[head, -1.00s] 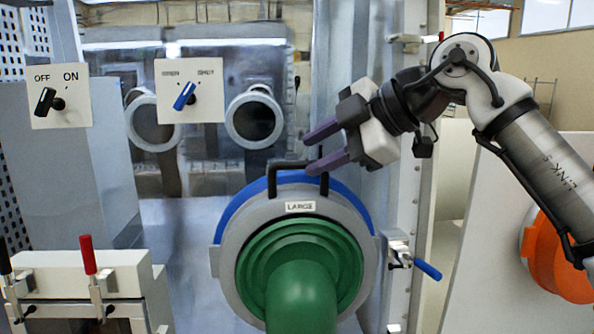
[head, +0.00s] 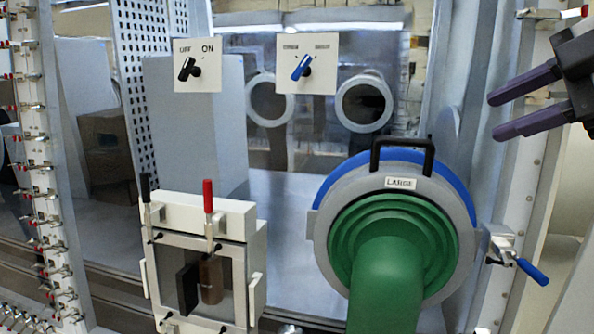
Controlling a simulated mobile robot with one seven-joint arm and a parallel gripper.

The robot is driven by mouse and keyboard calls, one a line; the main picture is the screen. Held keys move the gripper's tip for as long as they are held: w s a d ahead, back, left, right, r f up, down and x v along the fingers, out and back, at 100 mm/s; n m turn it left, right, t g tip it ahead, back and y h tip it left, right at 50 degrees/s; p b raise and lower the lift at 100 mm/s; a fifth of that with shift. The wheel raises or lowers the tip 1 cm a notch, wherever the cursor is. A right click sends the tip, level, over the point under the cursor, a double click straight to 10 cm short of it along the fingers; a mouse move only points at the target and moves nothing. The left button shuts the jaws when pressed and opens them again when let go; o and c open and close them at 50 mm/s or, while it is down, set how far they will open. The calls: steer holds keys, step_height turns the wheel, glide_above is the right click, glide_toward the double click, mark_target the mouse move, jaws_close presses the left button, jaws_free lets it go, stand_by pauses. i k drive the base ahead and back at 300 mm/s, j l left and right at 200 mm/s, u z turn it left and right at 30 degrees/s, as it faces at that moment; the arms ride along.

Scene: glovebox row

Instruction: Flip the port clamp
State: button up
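A toggle clamp with a blue handle (head: 532,271) sits on the frame at the right of the large round port (head: 322,240). Its handle slants down to the right and its metal body (head: 502,247) is beside the port's grey ring. The port has a green sleeve (head: 385,280), a black handle on top and a label reading LARGE. My gripper (head: 494,115) is at the upper right, above the blue-handled clamp and apart from it. Its two purple fingers are spread, with nothing between them, and point left.
A small white box (head: 190,215) at lower left carries a black-handled clamp (head: 146,195) and a red-handled clamp (head: 208,200), both handles upright. Two knob plates, OFF/ON (head: 212,78) and a blue-knobbed one (head: 318,85), stand behind. Several small clamps line the left post (head: 42,165).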

mark_target(536, 276)
steer(key=k+l, duration=0.7)
